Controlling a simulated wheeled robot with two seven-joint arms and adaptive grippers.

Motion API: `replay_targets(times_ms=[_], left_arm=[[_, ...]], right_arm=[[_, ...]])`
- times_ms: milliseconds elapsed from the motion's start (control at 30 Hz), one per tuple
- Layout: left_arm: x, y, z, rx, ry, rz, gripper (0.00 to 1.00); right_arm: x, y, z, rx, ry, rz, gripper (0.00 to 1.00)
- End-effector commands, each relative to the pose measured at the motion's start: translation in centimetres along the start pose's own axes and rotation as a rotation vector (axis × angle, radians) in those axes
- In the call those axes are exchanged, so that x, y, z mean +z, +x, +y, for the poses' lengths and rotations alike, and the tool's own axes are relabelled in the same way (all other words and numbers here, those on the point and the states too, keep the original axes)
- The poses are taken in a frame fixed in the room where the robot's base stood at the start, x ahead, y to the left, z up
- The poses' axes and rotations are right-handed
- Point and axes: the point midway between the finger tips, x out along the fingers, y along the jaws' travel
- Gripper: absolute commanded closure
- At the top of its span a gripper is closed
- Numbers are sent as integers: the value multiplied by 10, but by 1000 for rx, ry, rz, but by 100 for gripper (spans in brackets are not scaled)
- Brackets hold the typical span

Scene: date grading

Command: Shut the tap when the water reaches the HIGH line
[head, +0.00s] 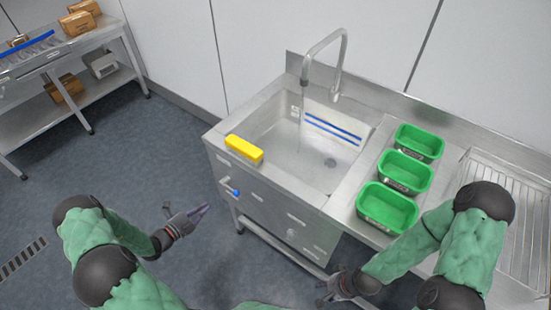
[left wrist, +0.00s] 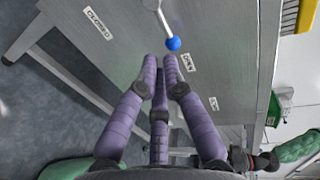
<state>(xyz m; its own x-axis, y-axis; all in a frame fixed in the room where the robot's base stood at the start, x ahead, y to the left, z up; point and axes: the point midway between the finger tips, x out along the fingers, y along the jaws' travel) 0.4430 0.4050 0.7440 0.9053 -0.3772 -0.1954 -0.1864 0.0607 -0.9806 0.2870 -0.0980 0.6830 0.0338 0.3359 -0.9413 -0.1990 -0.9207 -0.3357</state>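The steel sink (head: 265,121) has a curved spout (head: 342,60) with a faint thin stream falling from it. Two blue lines (head: 333,129) mark the basin's back wall; their labels are unreadable. The floor and drain show; I cannot tell the water level. The tap lever with its blue knob (head: 232,191) is on the front panel. In the left wrist view the knob (left wrist: 173,43) points near the OPEN label (left wrist: 188,62), away from CLOSED (left wrist: 98,20). My left gripper (head: 200,210) is empty, left of the knob and apart from it. My right gripper (head: 326,290) is low before the counter.
Three green tubs (head: 388,229) stand right of the basin, beside a ribbed drainboard (head: 510,195). A steel rack (head: 113,83) with boxes is at far left. The floor between is clear.

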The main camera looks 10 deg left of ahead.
Motion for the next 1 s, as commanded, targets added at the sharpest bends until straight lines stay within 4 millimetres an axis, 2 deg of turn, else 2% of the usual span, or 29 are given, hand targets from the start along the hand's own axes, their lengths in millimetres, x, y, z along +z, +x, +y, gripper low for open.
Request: replay_targets(times_ms=[167,267,433,500,600,767,900,1000], left_arm=[[-10,0,3,27,43,47,100],[-34,-1,10,86,148,158,100],[-84,-22,37,221,471,456,100],[-98,-36,50,265,626,584,100],[-108,-58,67,315,859,762,100],[-102,-94,91,356,1260,1035,100],[-78,-116,102,355,1636,1255,100],[-53,-124,102,330,1918,1398,100]], right_arm=[[0,0,0,0,0,0,60],[0,-1,0,0,0,0,60],[0,-2,-1,0,0,0,60],[0,-3,-1,0,0,0,60],[0,-3,-1,0,0,0,60],[0,-4,-2,0,0,0,60],[0,-5,-2,0,0,0,60],[0,-6,-2,0,0,0,60]])
